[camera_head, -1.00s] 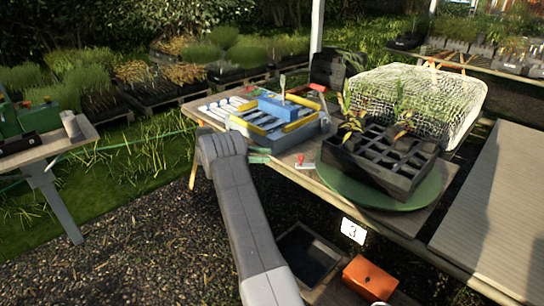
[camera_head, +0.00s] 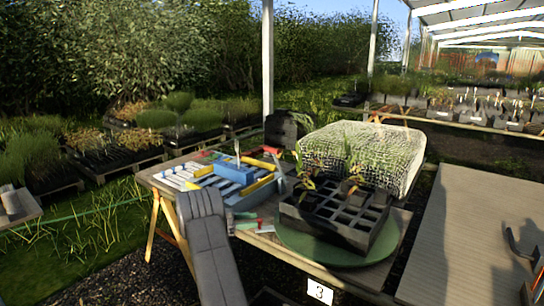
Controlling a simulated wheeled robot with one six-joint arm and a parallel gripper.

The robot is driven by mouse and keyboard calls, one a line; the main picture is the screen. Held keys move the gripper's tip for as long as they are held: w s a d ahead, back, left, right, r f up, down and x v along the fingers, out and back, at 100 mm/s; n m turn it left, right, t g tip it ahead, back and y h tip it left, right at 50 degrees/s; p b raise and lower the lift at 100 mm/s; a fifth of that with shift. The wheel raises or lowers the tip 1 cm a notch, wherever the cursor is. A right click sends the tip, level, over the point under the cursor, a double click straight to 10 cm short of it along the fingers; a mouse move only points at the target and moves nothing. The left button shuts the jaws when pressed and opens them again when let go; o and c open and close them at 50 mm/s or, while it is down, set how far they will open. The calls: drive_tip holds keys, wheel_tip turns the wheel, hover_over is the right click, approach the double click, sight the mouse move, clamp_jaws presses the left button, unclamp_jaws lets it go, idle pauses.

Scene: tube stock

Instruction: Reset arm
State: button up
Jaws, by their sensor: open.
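My grey arm (camera_head: 212,255) rises from the bottom edge, left of centre, and its bent upper joint stands in front of the near left part of the workbench (camera_head: 150,182). The far end of the arm is hidden behind this joint, so I do not see my gripper or its jaws. I see nothing held.
On the workbench are a blue and yellow rack (camera_head: 236,188), a green round stand (camera_head: 296,248) bearing a black cell tray (camera_head: 325,232) with seedlings, and a white mesh cover (camera_head: 395,150). A bare slatted bench (camera_head: 470,215) is at right; a dark object (camera_head: 527,262) stands at its edge.

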sight(260, 219)
drive_tip(key=d, duration=0.3)
drive_tip(key=shift+w+d, duration=0.2)
drive_tip(key=shift+d, duration=0.1)
drive_tip(key=shift+s, duration=0.1)
